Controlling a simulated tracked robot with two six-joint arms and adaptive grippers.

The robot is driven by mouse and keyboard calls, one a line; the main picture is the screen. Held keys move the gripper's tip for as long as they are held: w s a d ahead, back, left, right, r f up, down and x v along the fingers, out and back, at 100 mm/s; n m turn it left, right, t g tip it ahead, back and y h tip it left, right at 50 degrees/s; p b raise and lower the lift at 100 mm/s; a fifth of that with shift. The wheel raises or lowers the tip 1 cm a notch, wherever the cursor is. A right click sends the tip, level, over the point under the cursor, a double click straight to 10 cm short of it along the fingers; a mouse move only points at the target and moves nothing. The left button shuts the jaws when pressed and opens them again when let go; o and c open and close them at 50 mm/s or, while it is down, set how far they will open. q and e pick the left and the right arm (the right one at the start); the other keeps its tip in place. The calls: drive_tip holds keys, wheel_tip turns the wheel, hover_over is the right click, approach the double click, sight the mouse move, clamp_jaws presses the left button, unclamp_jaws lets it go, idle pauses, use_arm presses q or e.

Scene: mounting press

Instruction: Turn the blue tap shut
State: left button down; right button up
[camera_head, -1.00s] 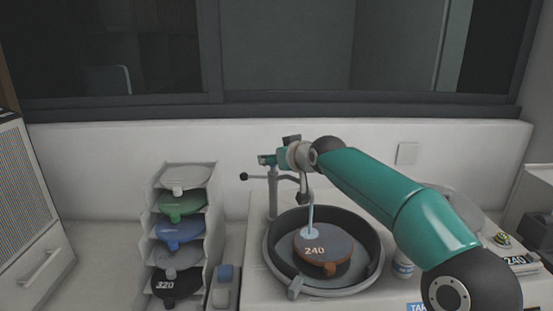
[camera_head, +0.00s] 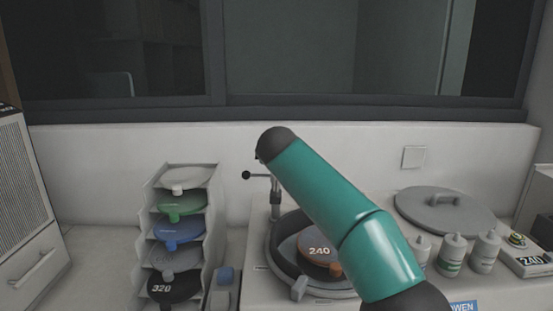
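The tap's metal post (camera_head: 275,196) stands at the back left rim of the round basin (camera_head: 282,249). A thin rod with a black knob (camera_head: 246,175) sticks out to its left. The blue tap itself is hidden behind my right arm. My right arm comes in from the lower right, and its dark joint (camera_head: 275,143) is in front of the top of the post. My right gripper is hidden behind this arm. Whether water is running cannot be seen, as the arm covers the spout area. My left gripper is not in view.
A brown disc marked 240 (camera_head: 319,252) lies in the basin. A rack (camera_head: 213,215) of coloured discs stands to the left. A grey lid (camera_head: 444,210) and several bottles (camera_head: 452,254) are on the right. A wall is close behind.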

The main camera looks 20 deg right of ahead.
idle(0.4)
drive_tip(key=o, duration=1.1)
drive_tip(key=shift+o, duration=0.2)
drive_tip(key=v, duration=1.2)
drive_tip(key=shift+w+a+f, duration=0.1)
